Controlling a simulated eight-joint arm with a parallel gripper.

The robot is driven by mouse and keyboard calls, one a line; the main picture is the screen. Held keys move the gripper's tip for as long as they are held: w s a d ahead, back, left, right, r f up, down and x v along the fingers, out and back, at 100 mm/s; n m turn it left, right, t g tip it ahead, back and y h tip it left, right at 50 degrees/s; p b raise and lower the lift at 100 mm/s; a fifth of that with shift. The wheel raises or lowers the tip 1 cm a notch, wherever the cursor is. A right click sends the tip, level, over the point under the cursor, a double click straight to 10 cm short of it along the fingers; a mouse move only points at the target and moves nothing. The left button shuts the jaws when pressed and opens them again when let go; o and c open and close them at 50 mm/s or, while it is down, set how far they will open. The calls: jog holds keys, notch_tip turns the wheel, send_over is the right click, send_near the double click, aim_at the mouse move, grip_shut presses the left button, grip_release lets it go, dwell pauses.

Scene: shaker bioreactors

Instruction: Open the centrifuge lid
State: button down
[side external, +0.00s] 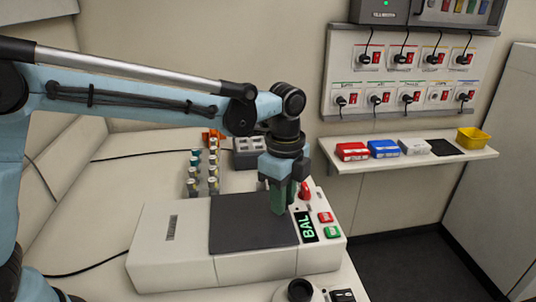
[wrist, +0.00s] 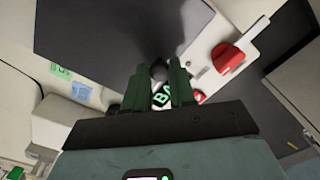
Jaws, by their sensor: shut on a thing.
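The white centrifuge (side external: 170,240) stands on the bench, with a flat dark grey lid (side external: 240,228) lying level on its top. The lid also fills the upper part of the wrist view (wrist: 105,30). My gripper (side external: 279,204) points down at the lid's right edge, beside the green "BAL" display (side external: 307,226). In the wrist view its green fingers (wrist: 159,80) are closed around a small dark round knob (wrist: 158,70) at the lid's edge. The fingers hide part of the knob and of the display. A red knob (wrist: 228,58) sits close by on the panel.
A red button (side external: 325,217) and a green button (side external: 332,232) lie right of the display. Capped tubes (side external: 213,160) and a grey rack (side external: 247,150) stand behind the centrifuge. A wall shelf (side external: 420,160) holds small boxes. A round dark-topped item (side external: 300,290) is in front.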

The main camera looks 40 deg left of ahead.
jog(key=s+a, duration=1.1)
jog(key=shift+s+a, duration=0.15)
dwell(0.3)
jog(key=c, duration=0.9)
grip_release()
jog(key=shift+c, duration=0.2)
notch_tip(320, 180, up, 12)
